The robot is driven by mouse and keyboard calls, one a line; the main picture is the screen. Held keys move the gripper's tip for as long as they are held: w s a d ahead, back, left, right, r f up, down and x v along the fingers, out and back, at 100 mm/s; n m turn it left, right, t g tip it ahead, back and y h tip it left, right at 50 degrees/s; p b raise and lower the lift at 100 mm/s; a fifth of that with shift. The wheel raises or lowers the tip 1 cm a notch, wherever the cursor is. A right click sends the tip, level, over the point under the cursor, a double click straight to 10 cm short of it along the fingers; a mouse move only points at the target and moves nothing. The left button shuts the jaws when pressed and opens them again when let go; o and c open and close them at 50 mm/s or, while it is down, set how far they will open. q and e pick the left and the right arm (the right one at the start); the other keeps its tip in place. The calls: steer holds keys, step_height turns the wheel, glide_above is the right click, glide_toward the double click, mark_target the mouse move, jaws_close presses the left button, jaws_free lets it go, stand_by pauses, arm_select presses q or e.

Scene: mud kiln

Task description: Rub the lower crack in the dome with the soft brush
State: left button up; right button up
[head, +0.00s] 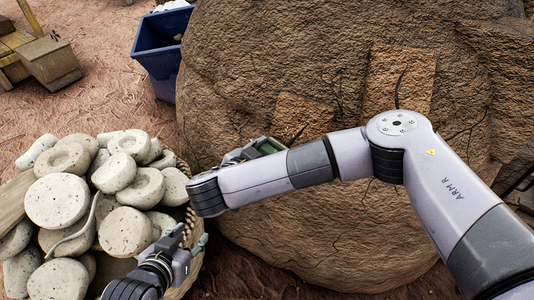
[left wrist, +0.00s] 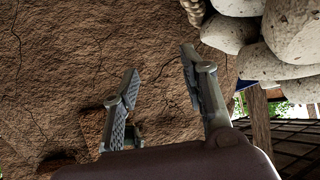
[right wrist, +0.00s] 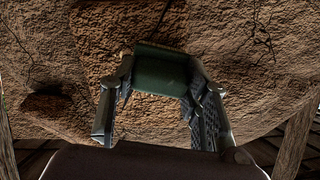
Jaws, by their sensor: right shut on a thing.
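The brown mud dome (head: 270,50) fills the middle and right of the head view. Two smoother patches on it carry dark cracks: an upper crack (head: 398,88) and a lower crack (head: 297,133). My right gripper (head: 250,150) is shut on the soft brush (head: 268,145), a green block just left of and below the lower crack. The right wrist view shows the brush (right wrist: 160,70) between both fingers, its tan edge toward the dome. I cannot tell whether it touches. My left gripper (head: 188,241) is open and empty beside the basket; its spread fingers show in the left wrist view (left wrist: 165,85).
A round basket (head: 196,262) at the lower left is heaped with pale round stones (head: 57,200). A blue bin (head: 160,45) stands behind it. Wooden pieces (head: 45,58) lie at the far left. Open reddish ground lies between them.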

arm_select(q)
steer(key=shift+w+d+r, duration=0.1)
steer(key=shift+w+r, duration=0.15)
steer(key=shift+w, duration=0.05)
arm_select(e)
steer(key=shift+w+d, duration=0.1)
